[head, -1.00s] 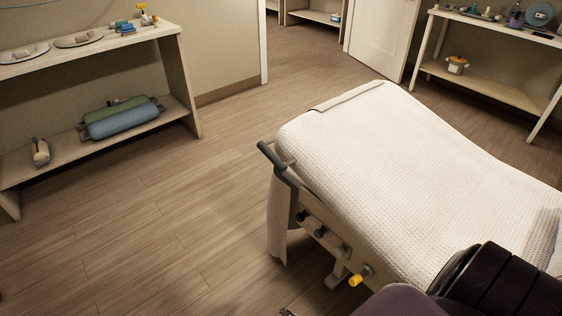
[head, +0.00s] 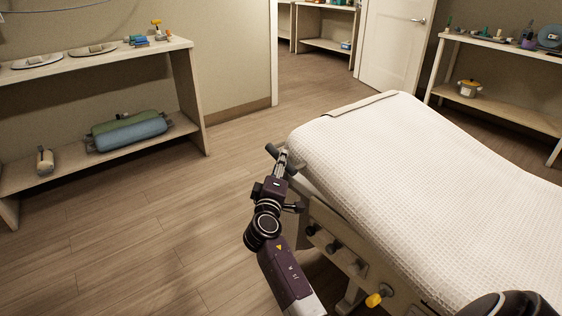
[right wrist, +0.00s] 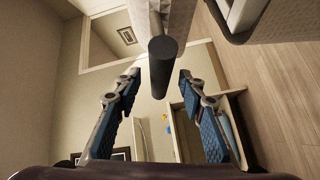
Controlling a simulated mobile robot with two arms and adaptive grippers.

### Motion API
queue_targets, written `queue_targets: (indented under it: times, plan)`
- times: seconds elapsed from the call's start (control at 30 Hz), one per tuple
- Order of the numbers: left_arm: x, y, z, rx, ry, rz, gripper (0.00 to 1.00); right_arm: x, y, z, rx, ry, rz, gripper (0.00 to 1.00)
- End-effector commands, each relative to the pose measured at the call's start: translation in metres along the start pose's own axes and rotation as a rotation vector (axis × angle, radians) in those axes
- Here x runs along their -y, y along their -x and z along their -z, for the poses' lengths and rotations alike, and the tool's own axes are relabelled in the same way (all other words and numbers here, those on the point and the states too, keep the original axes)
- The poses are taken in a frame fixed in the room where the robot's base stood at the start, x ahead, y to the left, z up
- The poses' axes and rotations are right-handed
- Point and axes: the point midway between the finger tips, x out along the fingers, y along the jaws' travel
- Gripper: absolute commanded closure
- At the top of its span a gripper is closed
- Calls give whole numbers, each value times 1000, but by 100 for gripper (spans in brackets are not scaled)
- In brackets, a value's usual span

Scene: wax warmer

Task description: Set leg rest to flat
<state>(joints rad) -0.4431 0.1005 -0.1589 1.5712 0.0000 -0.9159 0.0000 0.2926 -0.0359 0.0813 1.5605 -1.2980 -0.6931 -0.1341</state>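The treatment bed with its leg rest (head: 385,150) lies under a white textured cover; its surface bends partway along, and I cannot tell the exact angle. A dark handle (head: 271,150) sticks out at the bed's left corner. My right gripper (head: 283,160) is at this handle in the head view. In the right wrist view, my right gripper (right wrist: 159,74) is open, and the dark round handle (right wrist: 162,66) shows between its two blue-padded fingers with gaps on both sides. My left gripper is not in view.
A yellow knob (head: 374,300) and several dark knobs (head: 332,247) sit along the bed's side frame. A shelf (head: 190,100) with rolled bolsters (head: 128,133) stands left. Another shelf (head: 500,107) stands back right, beside a white door (head: 393,45). The floor left of the bed is clear.

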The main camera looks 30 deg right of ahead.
Motion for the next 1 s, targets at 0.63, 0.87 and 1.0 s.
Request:
queue_targets:
  times: [0.63, 0.87, 1.0]
  plan:
    - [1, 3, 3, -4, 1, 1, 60, 1, -25, 0, -1, -1, 1, 75]
    - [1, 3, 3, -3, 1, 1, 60, 1, -25, 0, -1, -1, 1, 100]
    - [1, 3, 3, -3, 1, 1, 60, 1, -25, 0, -1, -1, 2, 100]
